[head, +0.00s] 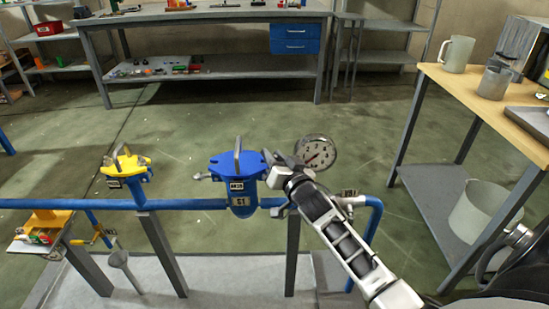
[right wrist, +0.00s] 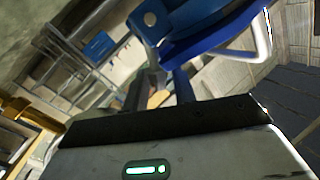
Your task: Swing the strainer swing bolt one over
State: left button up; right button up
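The blue strainer (head: 243,197), marked S1, sits in the blue pipe run at the middle of the head view. Its blue lid (head: 222,167) is on, with an upright grey handle (head: 237,153). A small grey bolt-like part (head: 203,176) sticks out at the lid's left side. My right gripper (head: 277,168) is at the lid's right side, close to its edge, and hides any bolt there. The right wrist view shows the blue lid (right wrist: 215,35) and a blue lug with a hole (right wrist: 150,20) just beyond the gripper. Whether its fingers hold anything is unclear. My left gripper is out of view.
A yellow-topped fitting (head: 127,165) is on the pipe (head: 185,204) to the left. A wooden-topped table (head: 490,97) with beakers is at the right. The floor behind the pipe is clear.

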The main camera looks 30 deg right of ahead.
grip_shut()
jog(key=shift+w+a+r+n+p, duration=0.15)
jog(key=shift+r+n+p, duration=0.3)
jog(key=shift+p, duration=0.7)
jog(key=shift+a+r+n+g+p, duration=0.3)
jog(key=shift+n+g+p, duration=0.1)
jog(key=shift+p, duration=0.45)
jog(key=a+n+p, duration=0.1)
jog(key=p, duration=0.1)
jog(key=shift+w+f+n+g+p, duration=0.1)
jog(key=shift+w+n+g+p, duration=0.2)
jog(key=shift+w+n+g, duration=0.1)
jog(key=shift+w+a+f+n, duration=0.1)
jog(key=shift+a+n, duration=0.05)
jog(key=shift+n, duration=0.1)
jog(key=shift+a+f+n+g+p, duration=0.1)
jog(key=shift+f+n+g+p, duration=0.15)
jog(key=shift+n+g+p, duration=0.05)
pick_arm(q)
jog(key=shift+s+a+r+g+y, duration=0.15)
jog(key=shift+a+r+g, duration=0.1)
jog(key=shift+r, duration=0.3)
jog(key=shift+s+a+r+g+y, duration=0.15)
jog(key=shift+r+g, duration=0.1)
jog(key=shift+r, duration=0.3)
